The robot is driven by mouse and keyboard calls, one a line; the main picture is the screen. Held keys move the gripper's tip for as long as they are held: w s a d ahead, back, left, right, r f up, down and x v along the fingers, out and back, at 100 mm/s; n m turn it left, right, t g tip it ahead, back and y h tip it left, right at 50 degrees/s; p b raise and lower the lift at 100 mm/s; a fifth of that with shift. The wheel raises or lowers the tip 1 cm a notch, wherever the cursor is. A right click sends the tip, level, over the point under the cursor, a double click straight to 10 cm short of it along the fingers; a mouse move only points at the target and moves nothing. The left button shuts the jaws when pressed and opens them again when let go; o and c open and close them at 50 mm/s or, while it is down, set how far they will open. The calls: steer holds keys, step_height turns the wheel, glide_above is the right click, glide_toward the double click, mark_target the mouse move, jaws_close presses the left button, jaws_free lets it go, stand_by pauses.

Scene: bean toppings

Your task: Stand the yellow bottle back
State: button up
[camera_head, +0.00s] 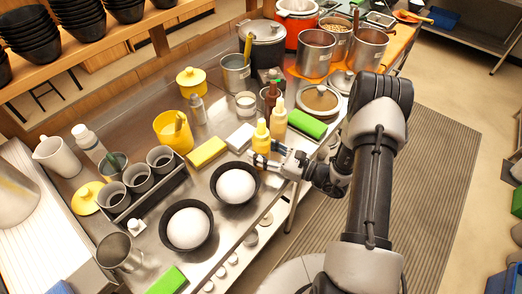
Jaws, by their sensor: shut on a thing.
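Two yellow bottles with pale nozzles stand side by side near the right part of the steel counter. My gripper (258,156) is at the nearer yellow bottle (261,136), its fingers around the lower part, shut on it. This bottle looks upright; whether its base touches the counter is hidden by the gripper. The other yellow bottle (279,121) stands upright just behind it to the right. A dark red-brown bottle (271,97) stands behind the two.
Two black bowls with white mounds, one bowl rim (217,190) close left of my gripper, sit in front. A yellow sponge (206,152), a white block (241,136) and a green sponge (307,124) lie nearby.

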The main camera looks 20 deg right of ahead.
steer(key=shift+f, duration=0.15)
steer(key=o, duration=0.9)
